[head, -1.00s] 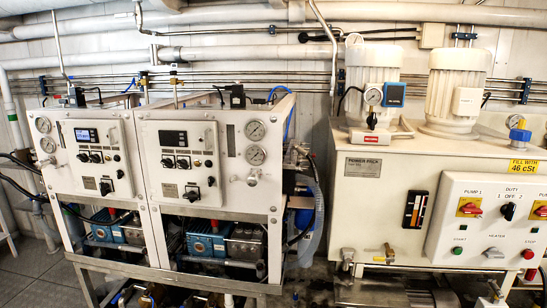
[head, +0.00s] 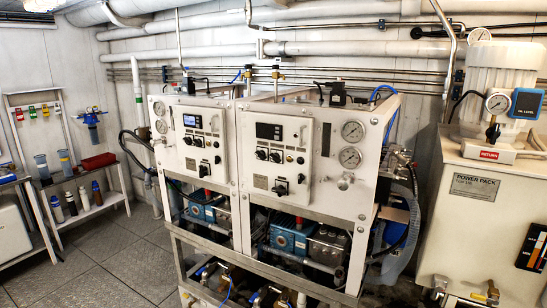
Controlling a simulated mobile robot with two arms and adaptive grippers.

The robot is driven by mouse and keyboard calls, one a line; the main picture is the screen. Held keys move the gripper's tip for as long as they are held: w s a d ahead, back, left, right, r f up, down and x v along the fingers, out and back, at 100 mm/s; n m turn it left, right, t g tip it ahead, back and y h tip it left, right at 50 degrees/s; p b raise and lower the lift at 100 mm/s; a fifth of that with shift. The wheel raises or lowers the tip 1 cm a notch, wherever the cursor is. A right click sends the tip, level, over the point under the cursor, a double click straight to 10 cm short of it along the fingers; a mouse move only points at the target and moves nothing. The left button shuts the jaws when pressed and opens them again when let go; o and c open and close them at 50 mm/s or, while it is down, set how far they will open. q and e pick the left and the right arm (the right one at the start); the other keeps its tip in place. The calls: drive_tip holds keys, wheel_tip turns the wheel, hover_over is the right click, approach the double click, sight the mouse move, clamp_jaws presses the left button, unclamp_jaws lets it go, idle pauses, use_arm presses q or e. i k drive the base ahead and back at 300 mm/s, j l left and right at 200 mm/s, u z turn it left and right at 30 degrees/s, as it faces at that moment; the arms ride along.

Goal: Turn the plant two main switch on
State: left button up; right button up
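Two watermaker units stand side by side in the middle of the head view. The left unit's control panel (head: 203,145) has a lit display (head: 192,121). The right unit's control panel (head: 277,157) has a dark display (head: 269,131). Below that display are two small black knobs and a larger black rotary switch (head: 281,188) lower down. A similar black switch (head: 205,169) sits low on the left panel. The labels are too small to read, so I cannot tell which panel is marked plant two. Neither of my grippers is in view.
The cream power pack (head: 465,215) stands close on the right. On the left are a low shelf with bottles (head: 72,203) and a white-topped bench. The metal floor (head: 110,260) between the shelf and the units looks clear. Pipes run along the back wall.

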sight(279, 189)
drive_tip(key=z, duration=0.6)
drive_tip(key=i+j+z, duration=0.1)
drive_tip(key=j+z, duration=0.3)
drive_tip(key=i+j+z, duration=0.1)
drive_tip(key=z, duration=0.3)
drive_tip(key=j+z, duration=0.8)
drive_tip(key=k+l, duration=0.05)
drive_tip(key=l, duration=0.05)
